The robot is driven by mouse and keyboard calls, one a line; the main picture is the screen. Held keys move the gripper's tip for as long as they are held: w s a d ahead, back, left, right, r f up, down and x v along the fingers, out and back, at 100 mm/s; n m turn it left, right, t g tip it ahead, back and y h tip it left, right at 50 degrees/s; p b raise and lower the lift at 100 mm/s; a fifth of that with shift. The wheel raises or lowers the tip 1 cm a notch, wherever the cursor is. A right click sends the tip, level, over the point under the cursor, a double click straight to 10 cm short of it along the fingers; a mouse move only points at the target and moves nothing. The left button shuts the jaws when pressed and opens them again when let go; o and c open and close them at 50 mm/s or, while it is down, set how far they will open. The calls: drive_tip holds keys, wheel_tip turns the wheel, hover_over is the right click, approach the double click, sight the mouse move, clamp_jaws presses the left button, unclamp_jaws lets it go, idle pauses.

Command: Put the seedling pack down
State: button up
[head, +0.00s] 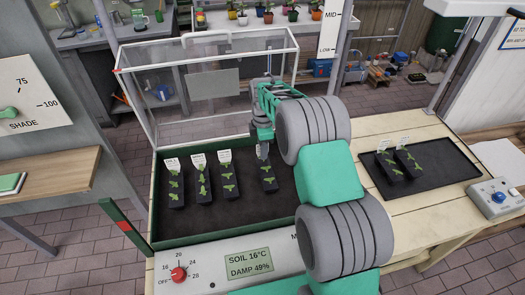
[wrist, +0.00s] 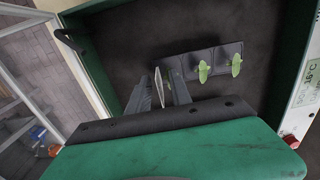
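The seedling pack (head: 268,179) is a black strip with green seedlings, at the right end of a row in the green-walled soil bed (head: 232,230). In the wrist view the pack (wrist: 215,65) shows two seedlings clearly. My gripper (head: 263,152) points down at the pack's far end and hides that end in the head view. In the wrist view its grey fingers (wrist: 167,88) stand a little apart, with a white label (wrist: 158,88) and part of a seedling between them. I cannot tell whether they press on the pack or whether its underside touches the soil.
Several similar packs (head: 201,181) with white labels stand to the left in the bed. A raised clear lid (head: 212,82) stands behind. On the right, a black tray (head: 440,168) holds two more packs. Bare soil lies in front of the row.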

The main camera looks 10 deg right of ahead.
wheel_tip(320, 180, up, 12)
drive_tip(key=b, duration=0.2)
drive_tip(key=s+r+m+t, duration=0.1)
drive_tip(key=s+r+m, duration=0.5)
drive_tip(key=s, duration=0.2)
drive_tip(key=s+f+m+t, duration=0.2)
drive_tip(key=s+m, duration=1)
drive_tip(key=s, duration=0.7)
drive_tip(key=shift+s+f+t, duration=0.2)
drive_tip(key=shift+f+t, duration=0.15)
drive_tip(key=shift+t, duration=0.25)
drive_tip(key=shift+a, duration=0.1)
drive_tip(key=shift+c, duration=0.3)
